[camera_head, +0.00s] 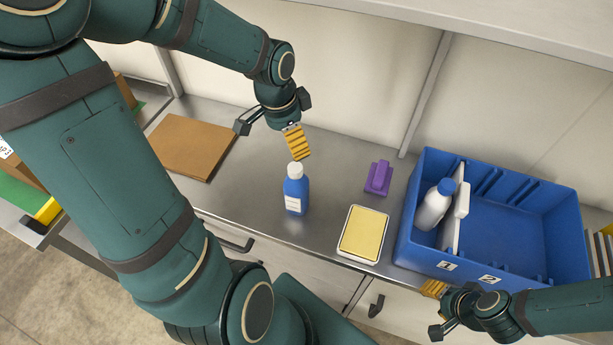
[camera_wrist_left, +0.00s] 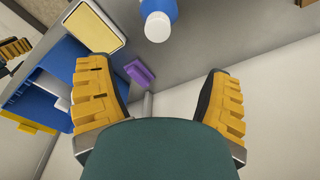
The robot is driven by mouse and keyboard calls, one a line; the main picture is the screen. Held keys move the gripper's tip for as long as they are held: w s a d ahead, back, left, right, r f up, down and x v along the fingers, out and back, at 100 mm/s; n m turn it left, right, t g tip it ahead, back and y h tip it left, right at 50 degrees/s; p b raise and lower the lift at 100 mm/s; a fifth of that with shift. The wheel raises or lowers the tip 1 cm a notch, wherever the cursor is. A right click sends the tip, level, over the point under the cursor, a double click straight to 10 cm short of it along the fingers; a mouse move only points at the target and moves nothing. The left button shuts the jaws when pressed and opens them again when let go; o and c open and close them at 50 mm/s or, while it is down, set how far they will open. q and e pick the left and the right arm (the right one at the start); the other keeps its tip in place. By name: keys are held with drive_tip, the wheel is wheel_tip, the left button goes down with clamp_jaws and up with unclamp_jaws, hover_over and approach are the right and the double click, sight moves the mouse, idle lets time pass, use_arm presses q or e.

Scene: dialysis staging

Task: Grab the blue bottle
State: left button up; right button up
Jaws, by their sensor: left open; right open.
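The blue bottle (camera_head: 296,188), with a white cap and white label, stands upright on the metal counter. In the left wrist view the bottle (camera_wrist_left: 160,8) shows at the top edge, cap towards the camera and partly cut off. My left gripper (camera_head: 297,143) is just behind and above the bottle in the head view, apart from it. The left wrist view shows its yellow fingers (camera_wrist_left: 157,78) spread wide with nothing between them. My right gripper (camera_head: 436,289) is open at the front of the blue bin, far right of the bottle, its fingers partly hidden.
A blue bin (camera_head: 510,272) holds a white bottle with a blue cap (camera_head: 435,205) and white dividers. A purple object (camera_head: 378,178) and a tray with a yellow top (camera_head: 363,234) lie between bottle and bin. A brown board (camera_head: 192,146) lies left. Counter around the bottle is clear.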

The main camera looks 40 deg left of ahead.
sight(295, 167)
use_arm(q)
drive_tip(key=f, duration=0.1)
drive_tip(key=s+f, duration=0.1)
drive_tip(key=shift+s+d+f+b, duration=0.15)
drive_tip(key=shift+f+b, duration=0.2)
drive_tip(key=shift+f, duration=0.05)
drive_tip(key=f, duration=0.2)
drive_tip(key=w+f, duration=0.1)
drive_tip(key=f, duration=0.1)
drive_tip(key=shift+w+f+b, duration=0.15)
drive_tip(key=shift+w+b, duration=0.05)
drive_tip(key=shift+b, duration=0.15)
drive_tip(key=shift+s+d+f, duration=0.1)
drive_tip(key=shift+s+f, duration=0.05)
drive_tip(key=shift+f, duration=0.2)
drive_tip(key=f, duration=0.1)
drive_tip(key=f+b, duration=0.1)
drive_tip(key=f, duration=0.1)
drive_tip(key=w+f, duration=0.1)
drive_tip(key=f, duration=0.1)
drive_tip(key=shift+d+f, duration=0.1)
drive_tip(key=shift+d, duration=0.05)
use_arm(e)
drive_tip(key=f, duration=0.1)
drive_tip(key=s+f, duration=0.1)
drive_tip(key=shift+f, duration=0.4)
use_arm(q)
drive_tip(key=shift+s, duration=0.15)
clamp_jaws()
